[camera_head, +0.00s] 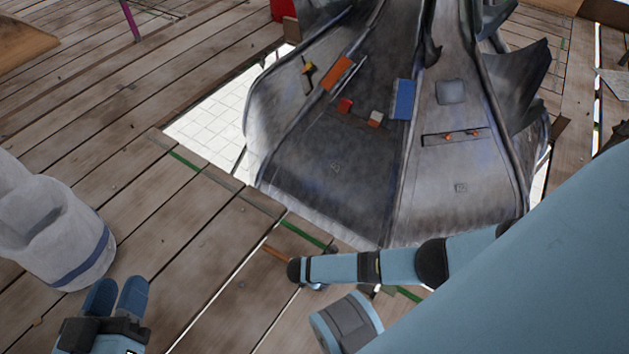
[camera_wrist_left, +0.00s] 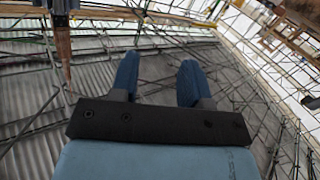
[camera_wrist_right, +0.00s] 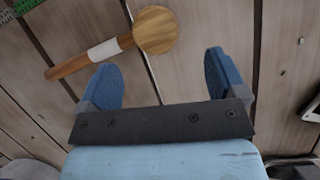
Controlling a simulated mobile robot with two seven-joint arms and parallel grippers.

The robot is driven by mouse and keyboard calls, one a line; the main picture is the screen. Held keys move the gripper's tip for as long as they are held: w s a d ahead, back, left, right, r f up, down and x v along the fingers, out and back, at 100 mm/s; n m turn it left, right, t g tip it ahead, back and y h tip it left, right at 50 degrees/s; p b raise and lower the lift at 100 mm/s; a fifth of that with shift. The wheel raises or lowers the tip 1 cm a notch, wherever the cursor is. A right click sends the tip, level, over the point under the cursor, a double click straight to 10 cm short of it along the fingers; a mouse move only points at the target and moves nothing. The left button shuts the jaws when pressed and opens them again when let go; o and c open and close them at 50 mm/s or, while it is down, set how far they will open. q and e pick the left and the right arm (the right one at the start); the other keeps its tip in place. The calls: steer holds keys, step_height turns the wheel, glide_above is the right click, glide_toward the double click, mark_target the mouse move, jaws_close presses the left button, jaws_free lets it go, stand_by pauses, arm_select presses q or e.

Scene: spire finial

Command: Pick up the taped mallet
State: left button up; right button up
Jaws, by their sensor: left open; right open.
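The taped mallet (camera_wrist_right: 154,31) lies on the plank deck in the right wrist view. It has a round pale wooden head and a brown handle with a white tape wrap. My right gripper (camera_wrist_right: 160,78) is open and empty, with the mallet beyond its fingertips, nearer the left finger. In the head view a short brown stick (camera_head: 278,254), perhaps the mallet's handle, shows beside my right arm, which hides most of that spot. My left gripper (camera_head: 116,297) is open and empty at the lower left, and its spread fingers show in the left wrist view (camera_wrist_left: 158,80).
A large grey metal spire piece (camera_head: 340,180) with small coloured items on it fills the upper middle, standing in a deck opening. A pale bucket-like sack (camera_head: 50,225) with a blue band stands at left. Bare planks (camera_head: 180,225) lie between.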

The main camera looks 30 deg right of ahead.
steer(key=shift+b+x, duration=0.5)
steer(key=shift+x, duration=0.7)
steer(key=b+x, duration=0.3)
steer(key=x, duration=0.1)
steer(key=shift+w+f+b, duration=0.2)
steer(key=shift+b, duration=0.1)
steer(key=shift+d+f, duration=0.2)
arm_select(q)
steer(key=m, duration=0.1)
steer(key=w+a+m+t, duration=0.1)
steer(key=w+m, duration=0.1)
steer(key=shift+w+a+f+h, duration=0.15)
steer(key=shift+w+a+h, duration=0.1)
steer(key=shift+h, duration=0.15)
arm_select(e)
steer(key=c, duration=1)
steer(key=shift+c, duration=0.5)
steer(key=shift+r, duration=0.2)
